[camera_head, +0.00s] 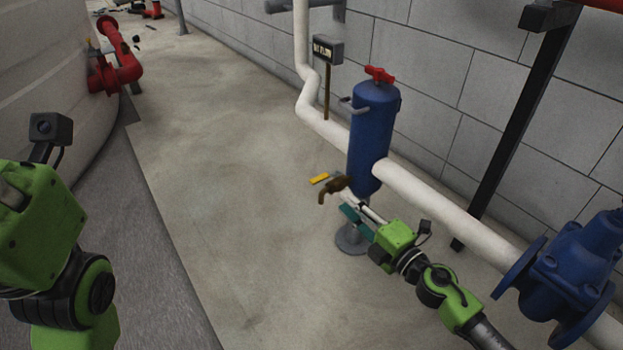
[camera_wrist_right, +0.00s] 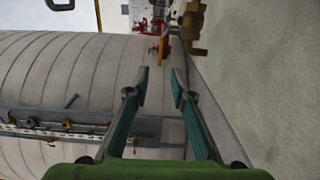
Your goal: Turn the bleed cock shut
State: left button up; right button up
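The bleed cock (camera_head: 334,188) is a brass tap with a downturned spout, low on the left side of the blue vessel (camera_head: 370,140). Its yellow lever (camera_head: 319,178) points out to the left in the head view. My right gripper (camera_head: 346,203) is just below and right of the cock. In the wrist view its teal fingers (camera_wrist_right: 160,80) are apart and empty, the lever beyond their tips. My left arm shows at the left edge, its fingers out of view.
A white pipe (camera_head: 430,198) runs behind the vessel, along the block wall, to a blue valve (camera_head: 575,275). A red handle (camera_head: 379,74) tops the vessel. A gauge box (camera_head: 328,50) stands behind. A pale tank (camera_head: 45,75) is at far left. The floor left of the cock is clear.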

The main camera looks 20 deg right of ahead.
aim_at(321, 180)
jog(key=x, duration=1.2)
jog(key=shift+a+b, duration=0.15)
jog(key=shift+b, duration=0.15)
jog(key=shift+r, duration=0.1)
grip_shut()
